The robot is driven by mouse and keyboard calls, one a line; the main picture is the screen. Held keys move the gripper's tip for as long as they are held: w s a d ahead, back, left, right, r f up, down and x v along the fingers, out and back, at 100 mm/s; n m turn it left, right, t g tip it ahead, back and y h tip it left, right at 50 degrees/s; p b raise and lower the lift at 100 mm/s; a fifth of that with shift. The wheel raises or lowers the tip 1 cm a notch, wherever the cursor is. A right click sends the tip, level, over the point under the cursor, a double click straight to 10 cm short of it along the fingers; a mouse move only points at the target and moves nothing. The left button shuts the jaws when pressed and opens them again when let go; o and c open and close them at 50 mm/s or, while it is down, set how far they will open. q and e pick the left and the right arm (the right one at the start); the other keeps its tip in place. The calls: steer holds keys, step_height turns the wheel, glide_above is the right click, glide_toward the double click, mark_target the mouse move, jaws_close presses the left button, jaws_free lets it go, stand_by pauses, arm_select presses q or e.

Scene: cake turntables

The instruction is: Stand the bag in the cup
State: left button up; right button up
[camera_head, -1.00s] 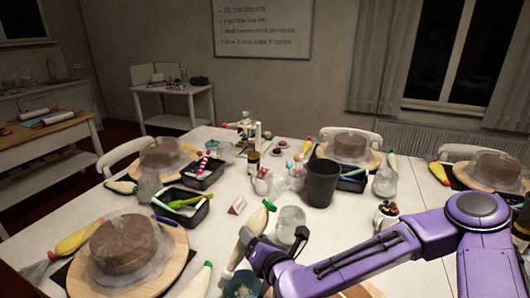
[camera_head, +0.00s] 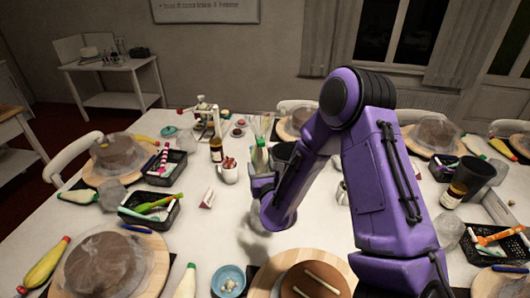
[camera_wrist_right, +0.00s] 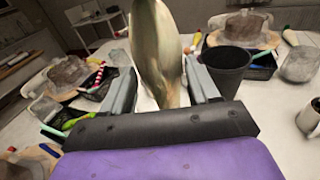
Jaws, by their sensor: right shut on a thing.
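My right gripper (camera_head: 262,182) is shut on a pale piping bag (camera_head: 260,157) with a green end, and the arm hides part of both. In the right wrist view the bag (camera_wrist_right: 158,50) stands upright between the two fingers (camera_wrist_right: 162,88), its upper end out of the picture. A dark cup (camera_head: 283,152) stands just right of the bag, partly hidden by my arm. My left gripper is not in view.
Black trays (camera_head: 152,208) of tools stand left of the arm. Cakes on round boards (camera_head: 155,262) sit around the table. A red-filled white cup (camera_head: 229,172) and a brown bottle (camera_head: 216,150) stand left of the gripper. Another dark cup (camera_head: 482,172) stands far right.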

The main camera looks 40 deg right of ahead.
steer(key=shift+s+d+r, duration=0.2)
steer(key=shift+d+r, duration=0.4)
steer(key=shift+r, duration=0.15)
steer(key=shift+s+d+f+h, duration=0.1)
steer(key=shift+s+d+h, duration=0.1)
steer(key=shift+h, duration=0.1)
step_height(320, 180, down, 15)
steer(key=b, duration=1.3)
steer(key=shift+w+a, duration=0.15)
steer(key=shift+a, duration=0.05)
steer(key=shift+f+b, duration=0.5)
steer(key=shift+f, duration=0.05)
steer(key=o, duration=1)
steer(key=shift+c, duration=0.2)
steer(key=s+a+r+p, duration=0.4)
steer(key=s+r+p, duration=0.1)
steer(key=s+r, duration=0.2)
steer(key=shift+s+a+r, duration=0.25)
steer(key=shift+s+a, duration=0.15)
steer(key=shift+s, duration=0.25)
